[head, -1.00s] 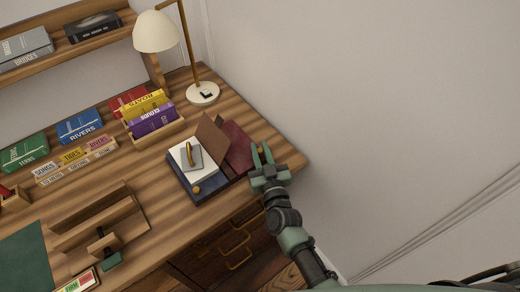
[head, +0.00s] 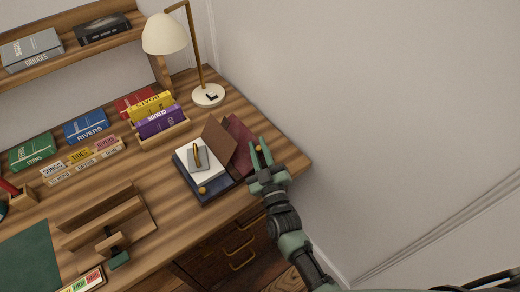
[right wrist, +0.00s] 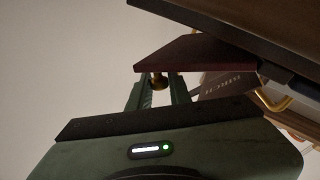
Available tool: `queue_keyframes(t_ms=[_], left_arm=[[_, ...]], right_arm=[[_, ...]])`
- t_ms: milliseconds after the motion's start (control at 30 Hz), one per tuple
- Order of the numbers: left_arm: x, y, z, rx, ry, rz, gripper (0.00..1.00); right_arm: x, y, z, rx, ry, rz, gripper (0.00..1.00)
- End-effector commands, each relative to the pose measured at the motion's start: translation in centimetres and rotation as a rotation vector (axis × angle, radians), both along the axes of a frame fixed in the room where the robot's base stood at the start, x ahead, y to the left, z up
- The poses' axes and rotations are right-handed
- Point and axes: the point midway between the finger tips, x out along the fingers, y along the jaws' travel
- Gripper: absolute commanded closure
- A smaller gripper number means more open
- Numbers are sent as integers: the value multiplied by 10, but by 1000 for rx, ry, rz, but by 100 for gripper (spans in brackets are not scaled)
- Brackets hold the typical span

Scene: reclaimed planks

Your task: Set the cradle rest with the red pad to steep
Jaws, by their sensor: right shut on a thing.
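The book cradle stands near the desk's right end in the head view. Its rest with the dark red pad (head: 240,142) is on the right side and looks tilted; its exact angle is hard to tell. A brass knob (head: 258,148) at that rest's outer edge shows between the fingertips of my right gripper (head: 260,155). In the right wrist view my right gripper (right wrist: 159,88) is shut on this brass knob (right wrist: 158,79), below the dark red panel (right wrist: 200,52). The cradle's blue side (head: 210,191) has another brass knob (head: 202,190). My left gripper is not in view.
A lamp (head: 208,95) and a book rack (head: 165,132) stand behind. A wooden stand (head: 105,222) is left. The wall bounds the right side.

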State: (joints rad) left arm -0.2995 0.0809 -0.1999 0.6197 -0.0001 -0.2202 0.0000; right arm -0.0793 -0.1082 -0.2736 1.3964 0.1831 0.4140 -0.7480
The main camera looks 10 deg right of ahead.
Motion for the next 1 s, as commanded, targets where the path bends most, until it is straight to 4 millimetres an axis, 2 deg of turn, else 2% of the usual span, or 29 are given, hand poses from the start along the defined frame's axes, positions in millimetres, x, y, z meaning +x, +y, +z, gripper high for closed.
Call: queue_keyframes(t_ms=[333, 867, 900, 933, 1000], left_arm=[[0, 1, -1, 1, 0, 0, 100], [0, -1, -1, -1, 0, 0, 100], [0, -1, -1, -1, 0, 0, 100], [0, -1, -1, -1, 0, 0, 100], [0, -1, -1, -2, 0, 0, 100]], right_arm=[[-6, 11, 8, -128, -72, 2, 100], [-7, 13, 10, -153, -86, 3, 100], [-7, 13, 10, -152, -86, 3, 72], [-7, 13, 10, -152, -86, 3, 64], [-7, 13, 10, -152, -86, 3, 61]])
